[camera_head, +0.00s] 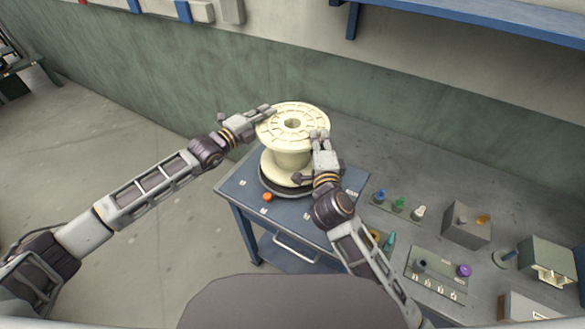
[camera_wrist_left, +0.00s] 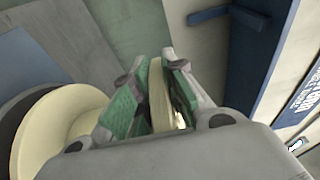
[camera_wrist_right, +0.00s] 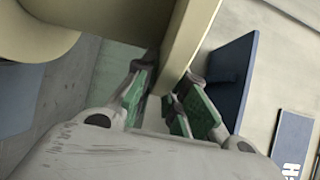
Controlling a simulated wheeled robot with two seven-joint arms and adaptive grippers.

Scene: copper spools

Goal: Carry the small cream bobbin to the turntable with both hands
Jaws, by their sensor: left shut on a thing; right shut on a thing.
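The small cream bobbin (camera_head: 289,156) stands upright at the turntable (camera_head: 284,193), a dark disc on the blue table. Its lower flange covers most of the disc; I cannot tell whether it rests on it or hangs just above. My left gripper (camera_head: 264,111) is shut on the left side of the upper flange. In the left wrist view the flange rim (camera_wrist_left: 157,95) sits between the green pads. My right gripper (camera_head: 319,136) is shut on the near right side of the same flange. The right wrist view shows the rim (camera_wrist_right: 187,45) between the fingers.
The blue table (camera_head: 237,187) has an orange knob (camera_head: 267,197) and small white labels. To the right are coloured bottles (camera_head: 399,203), a grey box (camera_head: 466,224) and a tray (camera_head: 436,275) of small parts. A green-and-white wall (camera_head: 180,85) stands behind. Floor at left is clear.

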